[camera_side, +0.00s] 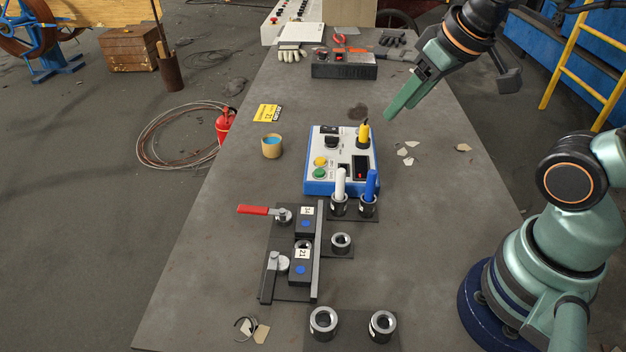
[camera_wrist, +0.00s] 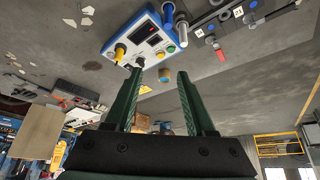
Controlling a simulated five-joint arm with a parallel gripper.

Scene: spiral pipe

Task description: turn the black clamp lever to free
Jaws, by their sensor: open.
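The black clamp lever (camera_side: 269,274) is on the lower clamp of the black fixture in the side view, pointing toward the front edge of the table. It sits beside a block labelled 21 (camera_side: 301,266). A second clamp has a red lever (camera_side: 254,210) pointing left, beside a block labelled 34 (camera_side: 305,219). My gripper (camera_side: 390,115) hangs above the table's right side, far from the clamps. Its green fingers (camera_wrist: 159,75) are apart and empty in the wrist view.
A blue and white control box (camera_side: 318,185) stands behind the fixture, with a yellow plug on top. White and blue plugs stand in black sockets in front of it. Empty sockets (camera_side: 323,322) are near the front edge.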

